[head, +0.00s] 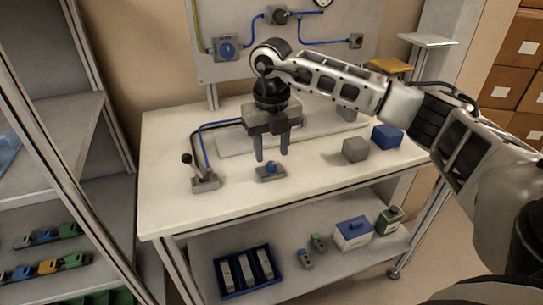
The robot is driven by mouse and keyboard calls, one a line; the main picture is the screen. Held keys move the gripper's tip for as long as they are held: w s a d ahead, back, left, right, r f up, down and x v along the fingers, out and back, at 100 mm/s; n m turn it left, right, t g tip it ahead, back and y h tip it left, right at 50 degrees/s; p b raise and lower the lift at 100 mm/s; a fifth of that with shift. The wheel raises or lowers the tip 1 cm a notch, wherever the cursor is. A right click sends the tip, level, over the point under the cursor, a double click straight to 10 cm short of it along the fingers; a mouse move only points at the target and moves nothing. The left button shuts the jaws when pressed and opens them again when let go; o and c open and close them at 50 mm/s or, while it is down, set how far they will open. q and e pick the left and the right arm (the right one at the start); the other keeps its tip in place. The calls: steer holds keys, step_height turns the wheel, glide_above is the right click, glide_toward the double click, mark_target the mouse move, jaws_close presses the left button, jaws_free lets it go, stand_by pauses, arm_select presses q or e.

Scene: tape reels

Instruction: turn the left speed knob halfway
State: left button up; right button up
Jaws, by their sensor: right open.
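A small blue knob on a grey base (271,172) sits on the white workbench near its front edge. A larger blue round knob on a grey box (227,49) is mounted on the upright panel at the back. I cannot tell from any label which one is the left speed knob. My right gripper (271,156) points down over the bench, its two fingers apart and empty. The fingertips are just above or behind the small blue knob; contact cannot be told. My left gripper is not in view.
A grey base with a black-tipped lever (205,182) and blue cable stands left of the small knob. A grey cube (355,149) and a blue box (387,136) sit to the right. The bench's front right is clear. A lower shelf holds a blue tray (247,291) and boxes.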

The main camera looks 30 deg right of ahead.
mark_target(271, 164)
step_height(271, 164, down, 3)
steer(key=shift+r, duration=0.1)
steer(key=shift+f, duration=0.25)
jaws_close()
